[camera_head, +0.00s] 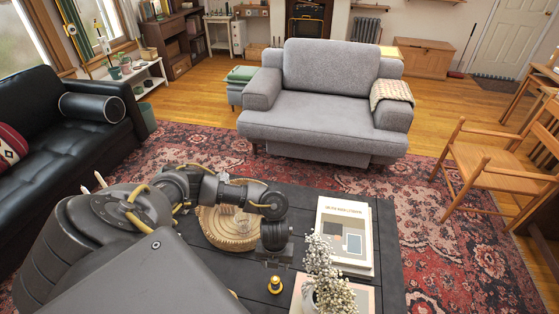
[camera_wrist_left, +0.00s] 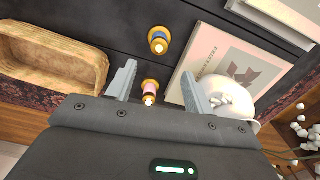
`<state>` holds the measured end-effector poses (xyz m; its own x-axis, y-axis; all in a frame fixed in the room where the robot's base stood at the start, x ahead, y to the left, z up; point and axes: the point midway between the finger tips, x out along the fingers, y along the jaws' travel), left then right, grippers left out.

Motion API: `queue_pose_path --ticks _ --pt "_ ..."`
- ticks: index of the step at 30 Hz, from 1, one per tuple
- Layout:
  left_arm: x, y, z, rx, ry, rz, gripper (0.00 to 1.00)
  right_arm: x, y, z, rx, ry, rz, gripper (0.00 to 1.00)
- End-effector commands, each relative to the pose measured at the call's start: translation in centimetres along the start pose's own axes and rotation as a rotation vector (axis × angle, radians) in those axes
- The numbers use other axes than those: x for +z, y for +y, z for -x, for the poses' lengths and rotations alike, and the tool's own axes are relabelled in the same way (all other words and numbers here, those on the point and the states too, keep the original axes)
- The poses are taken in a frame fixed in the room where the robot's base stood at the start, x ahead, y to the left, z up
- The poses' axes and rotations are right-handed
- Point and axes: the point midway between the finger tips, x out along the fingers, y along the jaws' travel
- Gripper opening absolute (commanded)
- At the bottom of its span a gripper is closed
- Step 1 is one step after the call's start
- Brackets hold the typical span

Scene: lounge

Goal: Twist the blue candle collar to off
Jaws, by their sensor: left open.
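The blue-collared candle (camera_wrist_left: 158,40) stands on a round gold base on the dark table, with a lit-looking tip. A pink-collared candle (camera_wrist_left: 150,92) on a similar base shows closer to my gripper body, between the fingers in the picture. My left gripper (camera_wrist_left: 158,72) is open and empty, its fingers spread to either side; the blue collar appears just beyond the fingertips. In the head view my left gripper (camera_head: 273,262) is over the table, and one gold candle base (camera_head: 275,284) shows in front of it; its collar colour is unclear. My right gripper is not in view.
The dark coffee table (camera_head: 385,235) carries a round wooden tray (camera_head: 228,240), a white book (camera_head: 343,240), a pinkish book (camera_wrist_left: 215,60) and a white flower vase (camera_wrist_left: 235,88). The vase is close to my right-hand finger in the wrist view. A grey armchair (camera_head: 325,120) stands beyond.

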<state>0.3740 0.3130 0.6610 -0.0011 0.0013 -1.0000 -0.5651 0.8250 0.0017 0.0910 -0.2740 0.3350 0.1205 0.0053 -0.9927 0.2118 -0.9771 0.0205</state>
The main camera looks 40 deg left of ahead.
Motion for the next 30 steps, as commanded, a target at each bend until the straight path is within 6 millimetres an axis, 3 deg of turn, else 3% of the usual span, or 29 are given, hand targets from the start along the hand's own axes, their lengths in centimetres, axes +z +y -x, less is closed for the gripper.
queue_pose_path --ticks 3,7,17,30 --pt "0.0 0.2 -1.8 0.003 0.001 0.006 0.52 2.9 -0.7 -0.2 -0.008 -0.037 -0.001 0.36" --pt "-0.1 0.1 -4.3 0.003 0.002 0.006 0.52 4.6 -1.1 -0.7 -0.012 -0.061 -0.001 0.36" --pt "0.0 -0.1 -9.4 0.0 0.001 0.002 0.52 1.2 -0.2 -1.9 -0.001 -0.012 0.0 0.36" --pt "0.1 -0.2 -10.4 -0.002 0.0 0.0 0.52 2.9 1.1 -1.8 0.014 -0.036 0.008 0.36"
